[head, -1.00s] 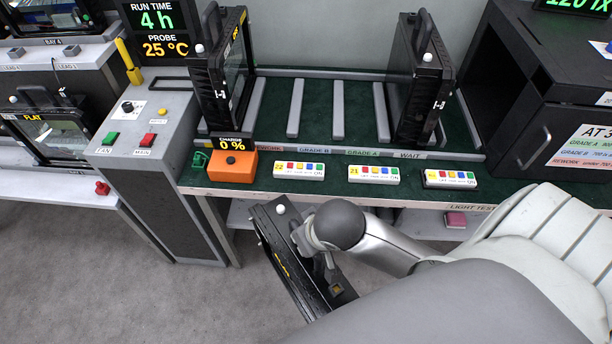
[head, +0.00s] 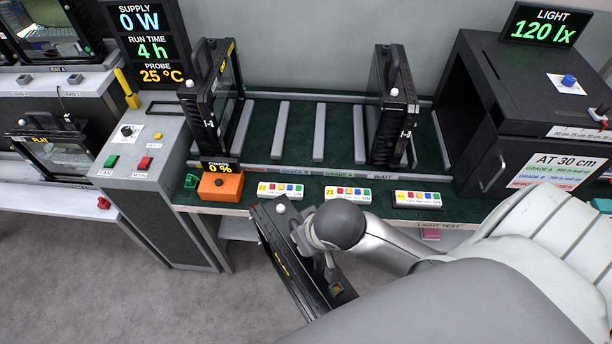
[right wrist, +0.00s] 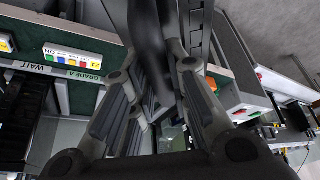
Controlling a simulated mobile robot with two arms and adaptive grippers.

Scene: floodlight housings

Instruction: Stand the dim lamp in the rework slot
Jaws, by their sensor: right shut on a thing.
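My right gripper (head: 322,262) is shut on the handle of a black lamp (head: 275,235), which hangs tilted in front of the bench edge. The gripper and my arm hide part of the lamp. In the right wrist view the fingers (right wrist: 155,110) close around a dark part. The rework slot (head: 260,130) looks empty, between two grey dividers on the green rack; its label is partly hidden. One black lamp (head: 205,110) stands upright in the leftmost slot. Another (head: 388,115) stands in the slot marked WAIT. My left gripper is not in view.
An orange charge box (head: 220,187) and several button remotes (head: 346,195) line the bench front. A black light-test box (head: 500,120) stands at right, its display reading 120 lx. A grey control console (head: 150,150) is at left, with displays above. GRADE B and GRADE A slots look empty.

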